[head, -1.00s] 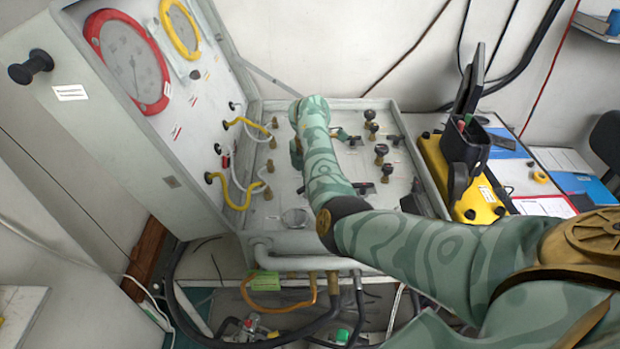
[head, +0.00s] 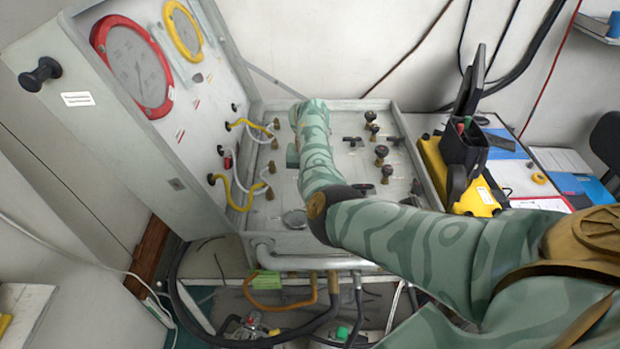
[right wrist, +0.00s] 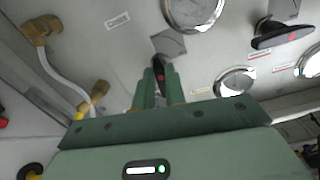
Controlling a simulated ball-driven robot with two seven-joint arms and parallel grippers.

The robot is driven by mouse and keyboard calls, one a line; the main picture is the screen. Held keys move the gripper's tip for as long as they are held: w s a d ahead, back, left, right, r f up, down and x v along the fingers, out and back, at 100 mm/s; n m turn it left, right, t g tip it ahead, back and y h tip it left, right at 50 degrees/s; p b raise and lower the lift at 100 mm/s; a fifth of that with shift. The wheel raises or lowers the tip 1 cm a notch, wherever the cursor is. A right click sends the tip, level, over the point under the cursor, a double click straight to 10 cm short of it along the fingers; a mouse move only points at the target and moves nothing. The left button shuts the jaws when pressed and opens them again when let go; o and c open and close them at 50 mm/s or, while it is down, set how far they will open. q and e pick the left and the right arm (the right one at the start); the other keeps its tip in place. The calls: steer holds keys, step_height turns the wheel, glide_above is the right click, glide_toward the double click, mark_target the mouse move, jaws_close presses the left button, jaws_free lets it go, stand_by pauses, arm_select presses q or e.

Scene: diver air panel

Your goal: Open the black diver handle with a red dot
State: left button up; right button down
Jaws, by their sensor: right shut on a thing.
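My right gripper (right wrist: 160,78) is shut on a black handle (right wrist: 159,65) with a red mark, seen in the right wrist view between the green fingers. The handle stands on the grey panel, beside a square metal plate. A second black handle (right wrist: 283,33) with a red mark is at the upper right of that view, apart from my gripper. In the head view my right arm crosses the panel (head: 270,212) and hides the held handle and most of the gripper. Other black handles show to the right of my arm, such as one upper handle (head: 352,141). My left gripper is not in view.
Brass fittings with yellow and white hoses (head: 240,190) are left of my gripper. Several black knobs (head: 381,151) stand to the right. The raised gauge lid (head: 130,140) bounds the left. A yellow case (head: 470,195) sits right of the panel.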

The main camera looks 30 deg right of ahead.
steer(key=shift+n, duration=0.5)
steer(key=c, duration=1.5)
jaws_free()
steer(key=shift+o, duration=0.2)
step_height(320, 180, up, 16)
steer(key=p, duration=0.3)
steer(key=shift+r+p, duration=0.15)
steer(key=shift+p, duration=0.25)
